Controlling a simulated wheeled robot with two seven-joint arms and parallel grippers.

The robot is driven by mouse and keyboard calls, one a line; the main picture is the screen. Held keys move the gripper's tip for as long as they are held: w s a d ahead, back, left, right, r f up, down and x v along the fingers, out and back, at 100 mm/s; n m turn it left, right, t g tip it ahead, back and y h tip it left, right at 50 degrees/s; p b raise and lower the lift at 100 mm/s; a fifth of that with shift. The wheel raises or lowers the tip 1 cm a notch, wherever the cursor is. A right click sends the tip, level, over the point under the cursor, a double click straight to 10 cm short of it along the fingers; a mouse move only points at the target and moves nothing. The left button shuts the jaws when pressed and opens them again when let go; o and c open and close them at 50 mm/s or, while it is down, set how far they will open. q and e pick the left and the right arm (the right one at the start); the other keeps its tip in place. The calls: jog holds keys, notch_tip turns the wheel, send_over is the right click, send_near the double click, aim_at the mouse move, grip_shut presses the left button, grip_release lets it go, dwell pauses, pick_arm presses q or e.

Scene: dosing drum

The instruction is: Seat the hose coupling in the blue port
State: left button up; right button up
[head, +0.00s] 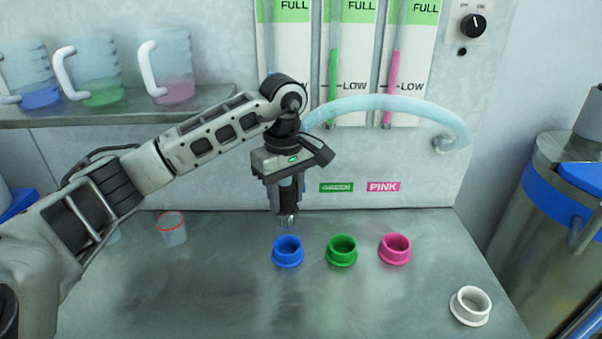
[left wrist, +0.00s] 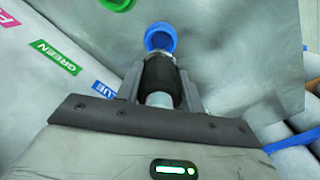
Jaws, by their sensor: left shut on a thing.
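My left gripper (head: 288,192) is shut on the hose coupling (head: 287,215), a black-sleeved piece with a metal tip pointing down. The coupling also shows between the fingers in the left wrist view (left wrist: 160,82). In the head view the tip is just above and slightly behind the blue port (head: 288,256), a round open collar on the counter. In the left wrist view the blue port (left wrist: 161,36) lies just beyond the metal tip. I cannot tell whether they touch. A pale blue hose (head: 385,103) arcs from the wall to behind my gripper. My right gripper is not in view.
A green port (head: 342,250) and a pink port (head: 395,249) stand right of the blue one. A white ring (head: 470,305) sits at the front right. A red-rimmed cup (head: 172,228) stands at left. Several jugs sit on a shelf (head: 130,117). A metal drum (head: 550,200) stands at right.

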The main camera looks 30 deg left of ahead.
aim_at(287, 214)
pick_arm(q)
jog(key=shift+f, duration=0.15)
jog(key=shift+s+f, duration=0.1)
jog(key=shift+f, duration=0.35)
notch_tip(287, 214, down, 2)
jog(key=shift+f+b, duration=0.2)
jog(key=shift+b, duration=0.55)
jog(key=shift+f, duration=0.3)
jog(key=shift+f+b, duration=0.25)
jog(key=shift+b, duration=0.05)
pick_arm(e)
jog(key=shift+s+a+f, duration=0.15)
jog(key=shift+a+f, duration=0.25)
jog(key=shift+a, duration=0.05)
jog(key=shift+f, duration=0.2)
pick_arm(q)
jog(key=shift+f, duration=0.15)
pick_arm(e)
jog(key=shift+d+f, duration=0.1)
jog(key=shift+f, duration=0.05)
